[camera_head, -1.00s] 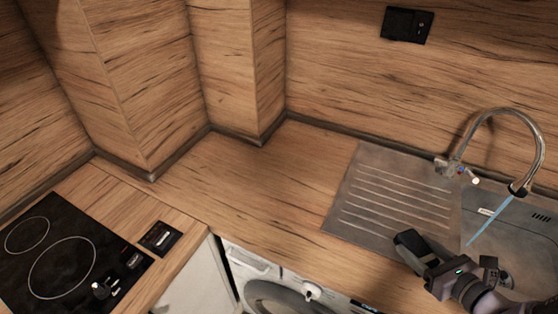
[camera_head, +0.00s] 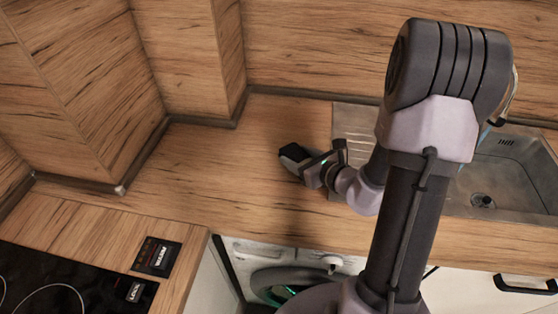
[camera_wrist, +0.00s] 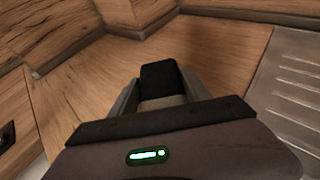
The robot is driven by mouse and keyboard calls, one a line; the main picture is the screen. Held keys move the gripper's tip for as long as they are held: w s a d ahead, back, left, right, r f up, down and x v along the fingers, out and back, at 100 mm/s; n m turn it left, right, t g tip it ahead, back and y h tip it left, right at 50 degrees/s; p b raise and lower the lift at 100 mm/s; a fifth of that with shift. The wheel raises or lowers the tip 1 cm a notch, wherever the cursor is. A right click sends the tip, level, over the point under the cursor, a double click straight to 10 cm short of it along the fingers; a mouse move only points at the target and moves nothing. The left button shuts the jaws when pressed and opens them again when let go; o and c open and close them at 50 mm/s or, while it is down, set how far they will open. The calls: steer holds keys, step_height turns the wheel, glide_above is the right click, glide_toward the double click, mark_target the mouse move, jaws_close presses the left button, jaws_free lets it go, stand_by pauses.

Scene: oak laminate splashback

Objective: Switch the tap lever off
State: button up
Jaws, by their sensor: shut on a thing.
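My gripper (camera_head: 296,155) is over the wooden worktop, left of the sink's drainer. In the wrist view my gripper (camera_wrist: 160,88) is shut on a small black block-like thing (camera_wrist: 158,77), which I cannot identify. The tap (camera_head: 513,97) is almost wholly hidden behind my arm in the head view; only part of its curved spout shows at the arm's right edge. A short bluish water stream (camera_head: 484,134) shows below it. The tap lever is hidden. My gripper is well left of the tap and apart from it.
The sink basin (camera_head: 510,175) and ribbed drainer (camera_head: 350,120) lie at right; the drainer also shows in the wrist view (camera_wrist: 290,90). The worktop (camera_head: 220,170) is clear. A black hob (camera_head: 60,285) is at lower left. Wooden walls stand behind.

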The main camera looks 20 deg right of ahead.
mark_target(290, 145)
steer(key=w, duration=0.6)
steer(key=shift+w+a+f+b, duration=0.2)
steer(key=shift+w+a+b, duration=0.15)
steer(key=shift+w+a, duration=0.05)
steer(key=shift+w+f, duration=0.15)
steer(key=shift+w, duration=0.05)
steer(key=shift+f+b, duration=1.15)
steer(key=shift+f, duration=0.6)
steer(key=o, duration=1.5)
